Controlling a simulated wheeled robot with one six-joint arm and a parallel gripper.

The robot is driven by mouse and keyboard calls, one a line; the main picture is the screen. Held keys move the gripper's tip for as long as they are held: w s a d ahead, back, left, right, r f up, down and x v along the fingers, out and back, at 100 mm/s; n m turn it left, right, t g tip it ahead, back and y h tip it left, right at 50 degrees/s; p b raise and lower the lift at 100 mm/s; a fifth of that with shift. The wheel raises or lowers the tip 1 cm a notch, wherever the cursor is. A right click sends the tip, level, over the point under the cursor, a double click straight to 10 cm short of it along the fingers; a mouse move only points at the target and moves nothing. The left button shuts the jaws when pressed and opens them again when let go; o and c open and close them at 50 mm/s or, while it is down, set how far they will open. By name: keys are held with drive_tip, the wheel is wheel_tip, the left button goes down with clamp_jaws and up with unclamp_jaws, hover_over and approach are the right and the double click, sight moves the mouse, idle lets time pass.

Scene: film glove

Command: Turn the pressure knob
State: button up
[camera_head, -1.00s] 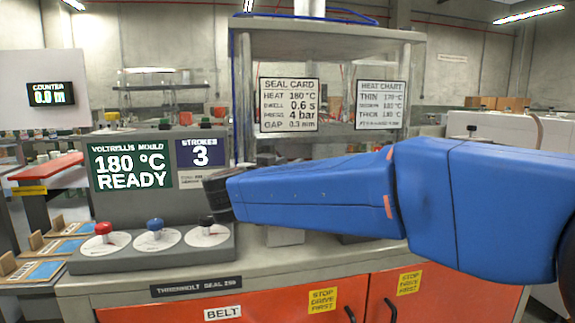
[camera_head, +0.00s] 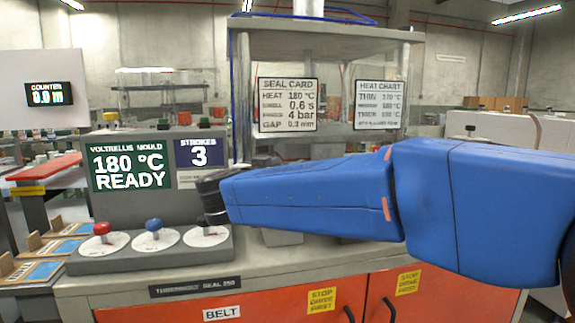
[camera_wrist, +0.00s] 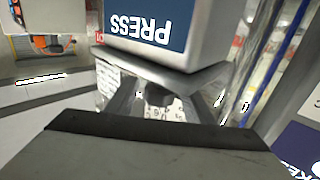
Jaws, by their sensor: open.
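Three knobs stand on white dials on the grey console: a red knob (camera_head: 102,229), a blue knob (camera_head: 153,225) and a dark one at the right, mostly hidden by my gripper. The right-hand dial (camera_head: 205,238) shows below my gripper (camera_head: 212,218). In the wrist view, a blue PRESS label (camera_wrist: 152,25) appears upside down on a grey block. Below it is a dark knob-like shape (camera_wrist: 158,95) over a pale marked dial.
The mould display (camera_head: 130,165) reads 180 °C READY, and the strokes panel (camera_head: 200,153) reads 3. The seal card (camera_head: 288,105) lists press 4 bar. A heat chart (camera_head: 381,104) hangs beside it. Orange cabinet doors (camera_head: 260,300) are below the counter.

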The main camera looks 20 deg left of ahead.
drive_tip(key=s+a, duration=0.2)
drive_tip(key=s, duration=1.4)
